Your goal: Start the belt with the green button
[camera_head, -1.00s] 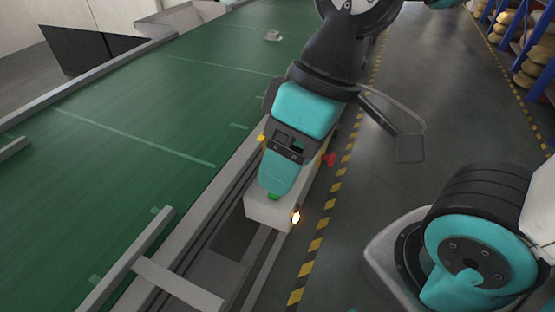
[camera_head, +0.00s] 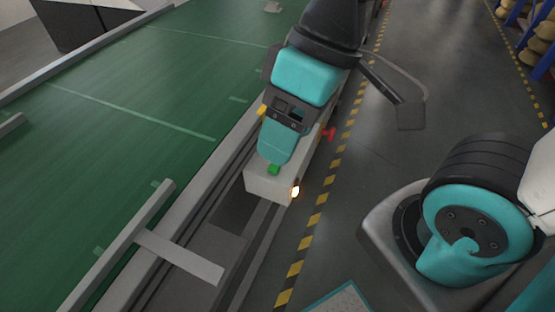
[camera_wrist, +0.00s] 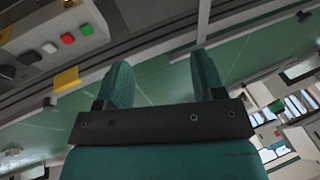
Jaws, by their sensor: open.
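The green button (camera_head: 273,169) shows just below my gripper (camera_head: 274,155) in the head view, on the end of a pale control box (camera_head: 266,187). In the wrist view the green button (camera_wrist: 86,29) is at the upper left, beside a red button (camera_wrist: 68,38) and a white one (camera_wrist: 49,47). My gripper (camera_wrist: 162,62) is open and empty there, its two teal fingers apart, with the box off to their left. The head view hides most of the box top behind my gripper. I cannot tell the height of the fingertips above it.
The green belt (camera_head: 130,95) runs along the left, edged by metal rails (camera_head: 120,245). A red part (camera_head: 328,134) sticks out of the box's right side, near a glowing lamp (camera_head: 295,191). A yellow tag (camera_wrist: 66,79) is at the box's edge.

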